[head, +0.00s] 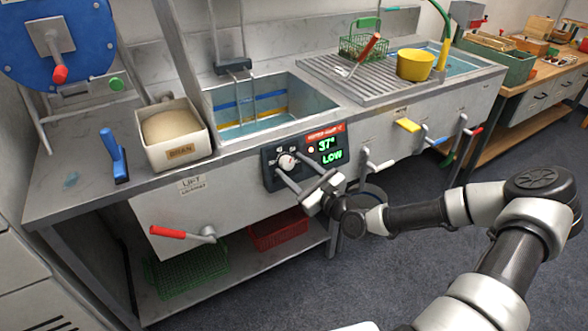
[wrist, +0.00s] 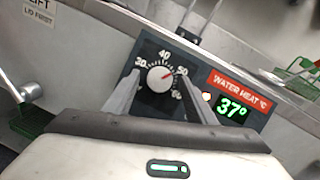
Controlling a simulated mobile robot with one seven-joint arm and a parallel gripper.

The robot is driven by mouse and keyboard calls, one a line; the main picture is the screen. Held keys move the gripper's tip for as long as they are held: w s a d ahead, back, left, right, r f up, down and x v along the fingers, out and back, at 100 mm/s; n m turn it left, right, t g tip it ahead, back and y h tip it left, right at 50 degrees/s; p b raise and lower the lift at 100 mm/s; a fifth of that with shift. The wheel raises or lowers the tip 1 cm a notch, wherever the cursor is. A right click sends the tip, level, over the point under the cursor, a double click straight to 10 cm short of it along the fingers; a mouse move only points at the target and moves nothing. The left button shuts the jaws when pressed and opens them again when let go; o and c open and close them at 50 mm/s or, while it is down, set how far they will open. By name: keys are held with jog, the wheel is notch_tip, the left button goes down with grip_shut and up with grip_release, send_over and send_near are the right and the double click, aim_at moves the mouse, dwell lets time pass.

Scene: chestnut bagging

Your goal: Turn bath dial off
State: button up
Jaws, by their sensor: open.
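The bath dial (head: 286,162) is a round white knob with a red pointer on a dark panel at the front of the sink bench. In the wrist view the dial (wrist: 158,82) shows its pointer up and right, toward the 50 mark. The display (head: 330,149) beside it reads 37° and LOW in green; 37° also shows in the wrist view (wrist: 232,110). My gripper (head: 288,159) is open, with one finger on each side of the dial. I cannot tell whether the fingers touch the knob.
The water bath (head: 320,100) lies behind the panel. A red-handled lever (head: 168,232) sticks out below, and a white lever (head: 378,164) is right of the panel. Open floor lies in front.

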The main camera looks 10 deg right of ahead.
jog(key=c, duration=1.1)
jog(key=shift+o, duration=0.3)
jog(key=shift+n, duration=0.4)
